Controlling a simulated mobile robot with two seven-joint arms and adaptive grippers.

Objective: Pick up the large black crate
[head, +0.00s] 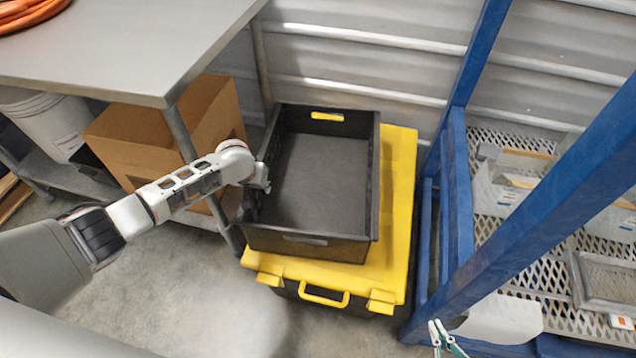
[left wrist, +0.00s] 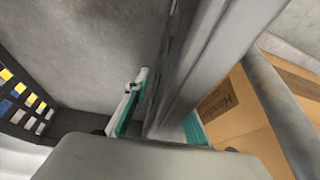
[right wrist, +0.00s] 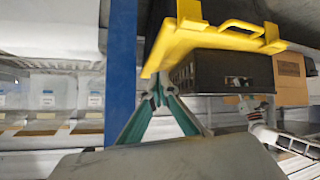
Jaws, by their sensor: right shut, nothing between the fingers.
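The large black crate (head: 320,170) is empty and sits on a yellow-lidded black box in the head view. My left gripper (head: 254,205) is at the crate's left wall. In the left wrist view the crate wall (left wrist: 195,70) runs between the teal-padded fingers (left wrist: 160,115), which are close to it on both sides; the outer finger is mostly hidden. My right gripper (head: 438,338) is shut and empty, low in front of the blue rack; its fingertips meet in the right wrist view (right wrist: 158,92).
The yellow lid (head: 398,220) shows around the crate's right and front. A blue rack (head: 455,190) with mesh shelves stands close on the right. A grey table (head: 130,40) and a cardboard box (head: 150,140) are at left. Floor is clear in front.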

